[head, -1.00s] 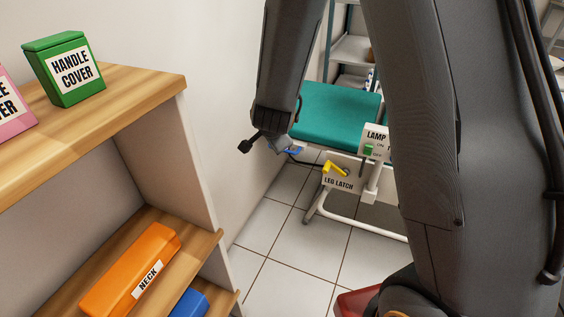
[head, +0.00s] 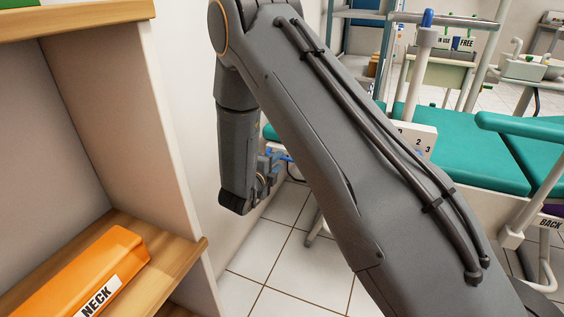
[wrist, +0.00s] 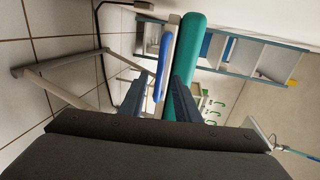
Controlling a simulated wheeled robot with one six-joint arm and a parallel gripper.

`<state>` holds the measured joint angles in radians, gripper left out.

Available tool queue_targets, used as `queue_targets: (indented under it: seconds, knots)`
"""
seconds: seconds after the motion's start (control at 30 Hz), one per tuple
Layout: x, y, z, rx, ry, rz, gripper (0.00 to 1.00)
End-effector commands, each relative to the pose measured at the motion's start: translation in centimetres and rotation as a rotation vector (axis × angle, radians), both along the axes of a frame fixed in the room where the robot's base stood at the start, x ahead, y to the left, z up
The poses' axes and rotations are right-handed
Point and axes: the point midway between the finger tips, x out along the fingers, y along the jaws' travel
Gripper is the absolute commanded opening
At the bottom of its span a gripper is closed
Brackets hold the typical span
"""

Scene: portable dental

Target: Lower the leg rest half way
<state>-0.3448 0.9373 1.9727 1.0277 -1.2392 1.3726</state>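The teal padded chair (head: 478,160) stands at the right in the head view. The leg-rest end is mostly hidden behind my arm. In the wrist view a teal cushion (wrist: 187,62) shows edge-on, with a blue bar (wrist: 164,62) beside it. My gripper (wrist: 158,88) is open, its two fingers apart. The blue bar appears between the fingers in the picture; I cannot tell whether they touch it. In the head view my gripper (head: 268,165) is low, near the wall, beside a small blue part. The leg latch is hidden in the head view.
A wooden shelf (head: 185,250) with an orange NECK case (head: 85,275) stands close at the left. A white wall is behind my gripper. A panel numbered 2 and 3 (head: 418,138) and a BACK label (head: 550,222) are on the chair. Tiled floor (head: 285,265) is free.

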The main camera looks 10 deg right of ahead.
Motion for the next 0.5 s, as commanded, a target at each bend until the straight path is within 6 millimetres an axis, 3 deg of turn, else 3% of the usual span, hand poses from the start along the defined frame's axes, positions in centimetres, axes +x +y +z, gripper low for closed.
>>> queue_targets:
  seconds: [0.23,0.5]
  knots:
    - [2.8,-2.1,-0.9,0.0,0.001,-0.001,0.3]
    - [3.7,-2.7,-1.0,-0.001,0.002,0.001,0.3]
